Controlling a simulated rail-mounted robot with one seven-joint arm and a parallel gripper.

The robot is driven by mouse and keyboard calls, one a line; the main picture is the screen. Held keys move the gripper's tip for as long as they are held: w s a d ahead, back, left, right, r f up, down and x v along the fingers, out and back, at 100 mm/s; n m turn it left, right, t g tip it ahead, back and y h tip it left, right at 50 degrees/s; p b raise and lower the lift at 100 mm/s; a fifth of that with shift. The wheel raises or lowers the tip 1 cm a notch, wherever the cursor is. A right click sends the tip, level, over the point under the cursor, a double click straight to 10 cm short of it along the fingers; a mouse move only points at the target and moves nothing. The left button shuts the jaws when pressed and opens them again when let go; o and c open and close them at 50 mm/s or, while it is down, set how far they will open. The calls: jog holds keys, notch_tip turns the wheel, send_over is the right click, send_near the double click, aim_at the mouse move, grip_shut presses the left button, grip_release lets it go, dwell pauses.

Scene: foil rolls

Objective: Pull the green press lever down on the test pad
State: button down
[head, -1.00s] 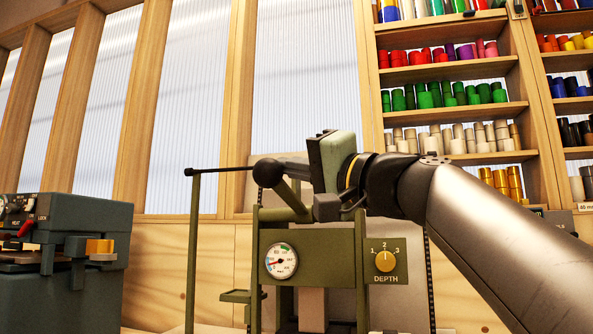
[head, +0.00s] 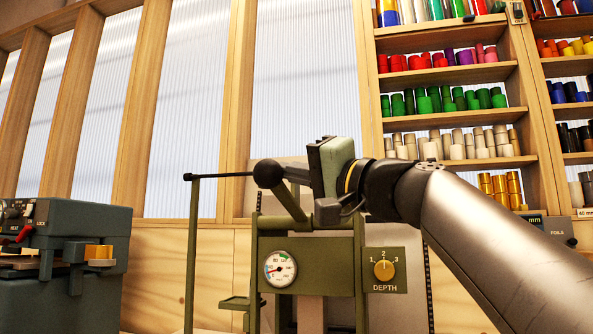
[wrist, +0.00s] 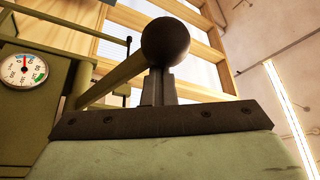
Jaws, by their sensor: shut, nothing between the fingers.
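The green press lever (head: 287,200) slants up and left from the olive press (head: 320,248) to a black ball knob (head: 268,173). In the wrist view the lever arm (wrist: 112,80) runs up to the ball (wrist: 165,42). My gripper (head: 292,172) is level with the knob, just to its right in the head view. In the wrist view its dark fingers (wrist: 158,84) are shut together with nothing between them. Their tips meet the ball's lower edge in the picture. I cannot tell whether they touch it. The lever is raised.
A round gauge (head: 280,269) and a DEPTH dial (head: 384,270) are on the press front. A thin post with a rod (head: 194,250) stands left of the press. A grey-green machine (head: 70,250) stands far left. Shelves of foil rolls (head: 445,100) are behind at right.

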jog(key=w+d+v, duration=0.1)
jog(key=v, duration=0.8)
jog(key=shift+w+d+r, duration=0.2)
jog(key=shift+d+r, duration=0.05)
jog(key=shift+d, duration=0.2)
dwell(0.6)
